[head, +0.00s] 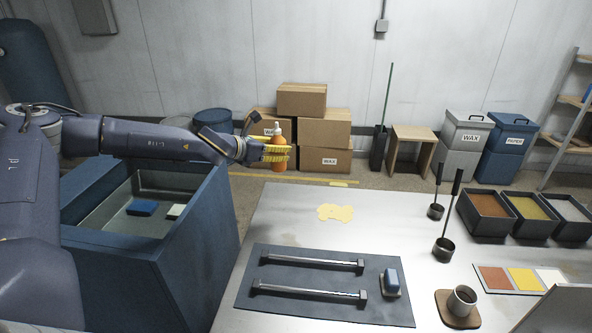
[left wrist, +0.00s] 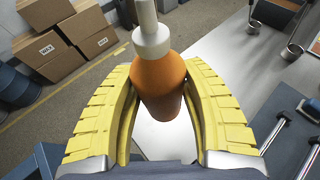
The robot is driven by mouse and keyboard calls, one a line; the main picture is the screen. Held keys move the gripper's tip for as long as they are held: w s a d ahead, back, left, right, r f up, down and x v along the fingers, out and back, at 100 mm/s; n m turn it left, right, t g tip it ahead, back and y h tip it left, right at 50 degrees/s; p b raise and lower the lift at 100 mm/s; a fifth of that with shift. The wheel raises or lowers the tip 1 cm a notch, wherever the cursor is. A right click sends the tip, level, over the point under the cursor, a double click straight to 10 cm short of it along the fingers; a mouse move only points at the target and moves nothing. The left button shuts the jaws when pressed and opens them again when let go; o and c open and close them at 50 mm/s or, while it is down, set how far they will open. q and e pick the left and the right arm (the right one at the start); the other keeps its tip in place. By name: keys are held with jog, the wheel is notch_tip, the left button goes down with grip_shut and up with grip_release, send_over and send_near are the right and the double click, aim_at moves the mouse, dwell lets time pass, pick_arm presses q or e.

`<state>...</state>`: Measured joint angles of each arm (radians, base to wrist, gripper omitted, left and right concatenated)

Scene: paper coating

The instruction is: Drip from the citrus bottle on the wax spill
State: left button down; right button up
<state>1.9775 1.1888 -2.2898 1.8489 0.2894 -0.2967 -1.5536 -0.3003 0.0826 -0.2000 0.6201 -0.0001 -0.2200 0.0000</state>
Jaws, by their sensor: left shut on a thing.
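The citrus bottle (head: 276,141) is orange with a white nozzle and stands upright in my left gripper (head: 277,152). In the left wrist view the bottle (left wrist: 161,85) sits between the yellow fingers of the left gripper (left wrist: 163,105), which are shut on it. The bottle is held in the air beyond the far left corner of the table. The wax spill (head: 335,212) is a flat pale yellow patch on the table (head: 400,225), to the right of and nearer than the bottle. My right gripper is in neither view.
A dark mat (head: 240,300) with two metal bars and a blue block (head: 393,280) lies at the table's front. Ladles (head: 444,247), bins of coloured material (head: 487,210) and a cup (head: 462,300) are at the right. A blue tub (head: 150,260) stands left of the table.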

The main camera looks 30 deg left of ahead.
pick_arm(q)
jog(key=w+d+f+n+y, duration=0.25)
jog(key=w+d+f, duration=0.25)
jog(key=w+d, duration=0.4)
jog(key=s+d+f+n+g+h, duration=0.1)
jog(key=d+f+n+g+h, duration=0.1)
jog(key=d+f+n, duration=0.1)
jog(key=s+d+f+n+g+h, duration=0.1)
jog(key=d+f+n+g+h, duration=0.1)
jog(key=d+f, duration=0.4)
jog(key=s+d+f+n+g+h, duration=0.2)
jog(key=d+f+n+g, duration=0.2)
jog(key=d, duration=0.3)
jog(key=shift+f+n, duration=0.35)
jog(key=shift+f+g+h, duration=0.15)
jog(key=shift+g+h, duration=0.25)
jog(key=shift+h, duration=0.05)
jog(key=shift+a+n+g+h, duration=0.15)
jog(key=shift+n+g+h, duration=0.35)
jog(key=shift+n+h, duration=0.5)
jog(key=shift+r+h, duration=0.25)
jog(key=shift+h, duration=0.05)
